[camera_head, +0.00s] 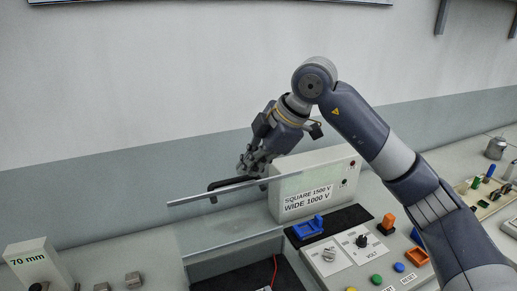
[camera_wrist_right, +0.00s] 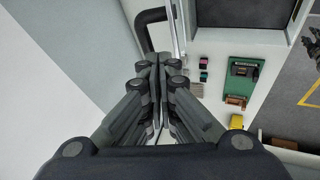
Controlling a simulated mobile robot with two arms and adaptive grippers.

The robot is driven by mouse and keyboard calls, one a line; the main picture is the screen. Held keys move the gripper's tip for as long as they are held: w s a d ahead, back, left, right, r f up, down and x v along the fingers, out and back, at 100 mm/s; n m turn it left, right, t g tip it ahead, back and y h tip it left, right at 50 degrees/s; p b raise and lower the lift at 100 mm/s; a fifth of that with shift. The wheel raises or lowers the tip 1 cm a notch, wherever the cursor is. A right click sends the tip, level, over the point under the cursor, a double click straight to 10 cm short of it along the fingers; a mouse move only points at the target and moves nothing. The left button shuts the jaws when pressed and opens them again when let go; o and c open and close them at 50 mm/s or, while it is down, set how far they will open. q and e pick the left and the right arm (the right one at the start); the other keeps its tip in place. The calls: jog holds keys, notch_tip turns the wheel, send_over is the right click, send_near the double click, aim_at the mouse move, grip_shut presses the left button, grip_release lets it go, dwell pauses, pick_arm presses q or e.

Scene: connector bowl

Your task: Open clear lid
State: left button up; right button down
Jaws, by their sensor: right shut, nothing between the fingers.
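The clear lid (camera_head: 225,222) is a see-through panel standing raised above a dark open box (camera_head: 235,262) in the head view. A black handle (camera_head: 222,185) sits at its upper edge. In the wrist view the handle (camera_wrist_right: 140,36) and the lid's thin edge (camera_wrist_right: 173,28) are just beyond my fingertips. My right gripper (camera_head: 247,168) is shut and empty, right by the handle at the top of the lid. I cannot tell whether it touches the handle or lid; it also shows in the wrist view (camera_wrist_right: 157,60).
A white box labelled "SQUARE 1500 V / WIDE 1000 V" (camera_head: 316,196) stands right of the lid. In front of it are a blue connector part (camera_head: 308,228) and a panel with a knob (camera_head: 362,241) and coloured buttons. A "70 mm" block (camera_head: 32,265) stands at left. The wall is behind.

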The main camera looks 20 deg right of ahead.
jog(key=shift+p+x, duration=0.45)
jog(key=shift+x, duration=1.4)
